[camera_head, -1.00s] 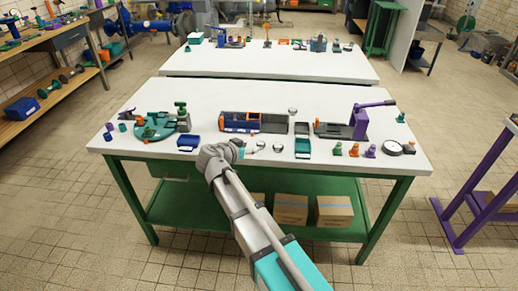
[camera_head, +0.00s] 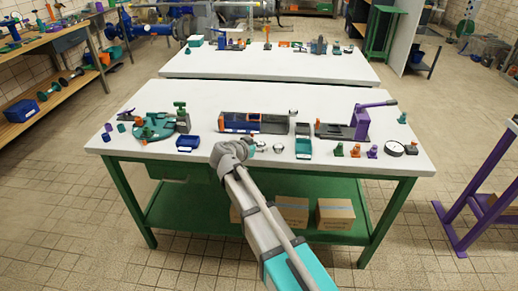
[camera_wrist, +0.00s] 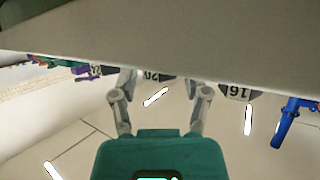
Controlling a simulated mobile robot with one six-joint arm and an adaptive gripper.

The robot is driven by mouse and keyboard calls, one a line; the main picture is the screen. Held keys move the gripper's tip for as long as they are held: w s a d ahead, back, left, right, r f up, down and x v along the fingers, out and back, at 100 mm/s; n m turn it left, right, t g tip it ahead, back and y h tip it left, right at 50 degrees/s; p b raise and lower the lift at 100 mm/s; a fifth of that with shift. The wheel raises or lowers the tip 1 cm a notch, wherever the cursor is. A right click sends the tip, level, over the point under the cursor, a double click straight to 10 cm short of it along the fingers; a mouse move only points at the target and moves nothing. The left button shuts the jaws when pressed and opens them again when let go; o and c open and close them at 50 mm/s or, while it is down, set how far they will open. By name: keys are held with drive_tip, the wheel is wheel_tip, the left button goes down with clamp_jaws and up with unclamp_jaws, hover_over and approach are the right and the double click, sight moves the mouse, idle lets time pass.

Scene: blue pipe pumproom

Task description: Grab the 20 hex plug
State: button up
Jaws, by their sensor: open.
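The 20 hex plug (camera_wrist: 154,76) is a dark grey piece with the number 20 on its pale face. In the wrist view it shows between the two finger ends of my gripper (camera_wrist: 167,84), beyond them, and its upper part in the picture is cut off by the large pale surface. My gripper is open, and I see no clear contact with the plug. A similar plug marked 16 (camera_wrist: 238,92) is to the right of the fingers. In the head view my gripper (camera_head: 252,146) is low over the front of the white table (camera_head: 225,92). Which small piece there is the 20 plug, I cannot tell.
Silvery pieces (camera_head: 278,148) lie just right of my gripper. A dark blue fixture (camera_head: 240,122) stands behind. A blue piece (camera_wrist: 290,122) is at the wrist view's right.

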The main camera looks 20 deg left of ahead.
drive_tip(key=shift+w+d+f, duration=0.2)
drive_tip(key=shift+w, duration=0.3)
clamp_jaws()
idle(0.3)
